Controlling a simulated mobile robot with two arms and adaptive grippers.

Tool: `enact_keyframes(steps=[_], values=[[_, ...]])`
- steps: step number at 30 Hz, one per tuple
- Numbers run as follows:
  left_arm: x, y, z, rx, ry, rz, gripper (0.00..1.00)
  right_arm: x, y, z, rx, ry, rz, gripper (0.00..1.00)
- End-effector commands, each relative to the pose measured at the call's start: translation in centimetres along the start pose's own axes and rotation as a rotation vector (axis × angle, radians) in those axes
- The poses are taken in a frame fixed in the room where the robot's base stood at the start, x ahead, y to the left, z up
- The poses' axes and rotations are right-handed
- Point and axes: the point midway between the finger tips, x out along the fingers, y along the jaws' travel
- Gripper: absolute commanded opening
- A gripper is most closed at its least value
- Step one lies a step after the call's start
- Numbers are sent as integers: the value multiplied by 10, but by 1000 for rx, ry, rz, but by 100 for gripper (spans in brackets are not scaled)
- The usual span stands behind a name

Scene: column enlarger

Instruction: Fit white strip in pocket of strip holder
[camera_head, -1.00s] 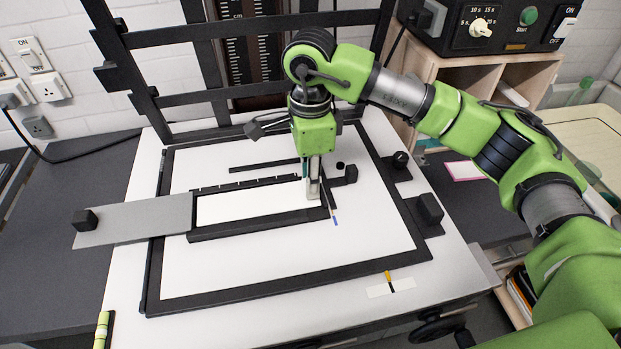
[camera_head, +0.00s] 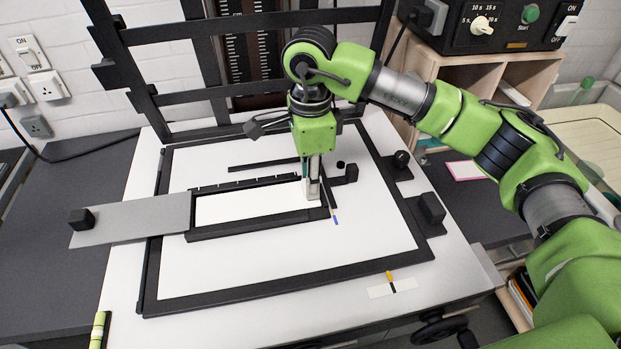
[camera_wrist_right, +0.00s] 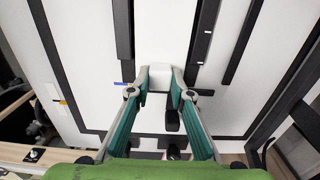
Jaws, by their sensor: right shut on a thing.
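The white strip (camera_head: 245,207) lies flat between the two black rails of the strip holder (camera_head: 258,227) on the white board. My right gripper (camera_head: 313,196) points down at the strip's right end, inside the black frame. In the right wrist view its fingertips (camera_wrist_right: 160,78) are shut on a white end piece, which I take to be the strip's end. The strip (camera_wrist_right: 165,30) runs away from the fingers between the dark rails. The fingers hide how this end sits in the pocket. My left gripper is not in view.
A grey plate (camera_head: 135,222) with a black knob (camera_head: 82,219) extends left from the holder. The black frame (camera_head: 290,285) borders the board. Black blocks (camera_head: 431,208) stand at the right. A small white label (camera_head: 380,291) lies in front. The board before the holder is clear.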

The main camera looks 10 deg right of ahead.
Motion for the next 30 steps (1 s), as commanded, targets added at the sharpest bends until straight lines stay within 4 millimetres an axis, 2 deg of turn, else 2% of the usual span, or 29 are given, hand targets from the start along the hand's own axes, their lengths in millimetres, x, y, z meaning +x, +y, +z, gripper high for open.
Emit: enact_keyframes(steps=[11,12,14,30], values=[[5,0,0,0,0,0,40,4,0,0,0,0,0,0],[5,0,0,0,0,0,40,4,0,0,0,0,0,25],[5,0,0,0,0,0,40,4,0,0,0,0,0,40],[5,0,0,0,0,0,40,4,0,0,0,0,0,40]])
